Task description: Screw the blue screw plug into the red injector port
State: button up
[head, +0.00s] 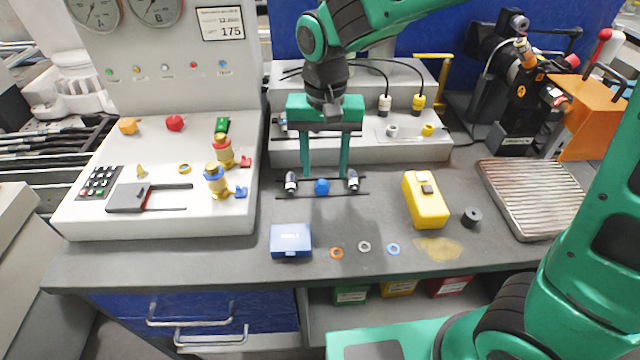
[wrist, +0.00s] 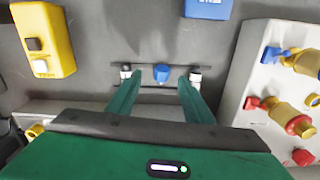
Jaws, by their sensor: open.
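The blue screw plug (head: 322,187) sits between two thin dark rails on the grey bench, between two small black-and-white pieces (head: 291,182). My gripper (head: 326,176) points down over it, open, with one finger to each side of the plug. In the wrist view the plug (wrist: 161,73) shows between the fingertips (wrist: 160,82), with gaps at both sides. The red injector port (head: 224,152) is a brass fitting with a red ring and red lever on the white panel at left. The wrist view also shows this port (wrist: 292,121) at right.
A similar blue-ringed brass port (head: 215,181) stands just in front of the red one. A blue box (head: 291,241), several small rings, a yellow box (head: 426,199) and a black cylinder (head: 471,217) lie on the bench. A grey stepped block (head: 390,150) stands behind my gripper.

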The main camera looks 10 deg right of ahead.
aim_at(322, 185)
jog(key=shift+a+f, duration=0.2)
jog(key=shift+f, duration=2.6)
jog(key=c, duration=1.1)
